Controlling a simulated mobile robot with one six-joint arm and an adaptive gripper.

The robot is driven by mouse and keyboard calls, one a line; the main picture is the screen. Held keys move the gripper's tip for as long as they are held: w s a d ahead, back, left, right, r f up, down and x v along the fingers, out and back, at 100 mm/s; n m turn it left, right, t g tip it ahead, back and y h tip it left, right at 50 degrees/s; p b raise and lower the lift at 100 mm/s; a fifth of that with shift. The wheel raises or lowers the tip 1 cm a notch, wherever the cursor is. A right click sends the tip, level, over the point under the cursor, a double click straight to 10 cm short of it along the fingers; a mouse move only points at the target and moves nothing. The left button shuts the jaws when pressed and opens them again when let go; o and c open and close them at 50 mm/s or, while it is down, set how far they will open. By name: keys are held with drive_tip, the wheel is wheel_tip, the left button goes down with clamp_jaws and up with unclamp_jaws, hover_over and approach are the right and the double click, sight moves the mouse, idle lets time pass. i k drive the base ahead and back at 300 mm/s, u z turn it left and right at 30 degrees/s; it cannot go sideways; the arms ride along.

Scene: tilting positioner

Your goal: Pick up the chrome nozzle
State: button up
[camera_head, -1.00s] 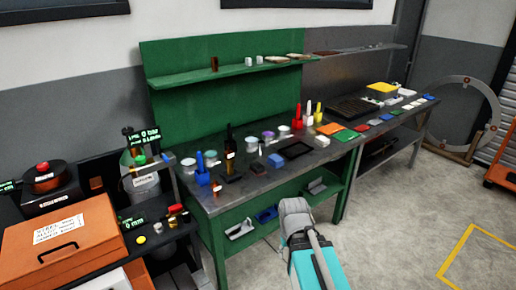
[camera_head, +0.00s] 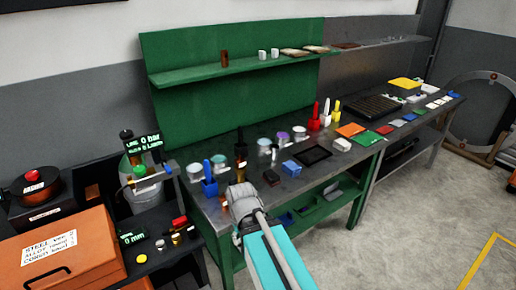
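Several small metal pieces stand in a row on the dark bench at the lower left, beside the green "mm" display. My grey and teal arm rises from the bottom middle, in front of the green workbench (camera_head: 205,221). My gripper's fingers cannot be made out, so whether they are open or shut does not show.
An orange case (camera_head: 30,262) fills the lower left. A red-capped piece (camera_head: 180,222) and a yellow button (camera_head: 141,259) are near the metal pieces. A blue holder (camera_head: 209,186), a dark bottle (camera_head: 240,150) and jars crowd the workbench. Open floor lies at right.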

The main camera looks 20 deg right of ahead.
sight(275, 149)
drive_tip(key=z, duration=0.15)
drive_tip(key=i, duration=1.1)
drive_tip(key=z, duration=0.6)
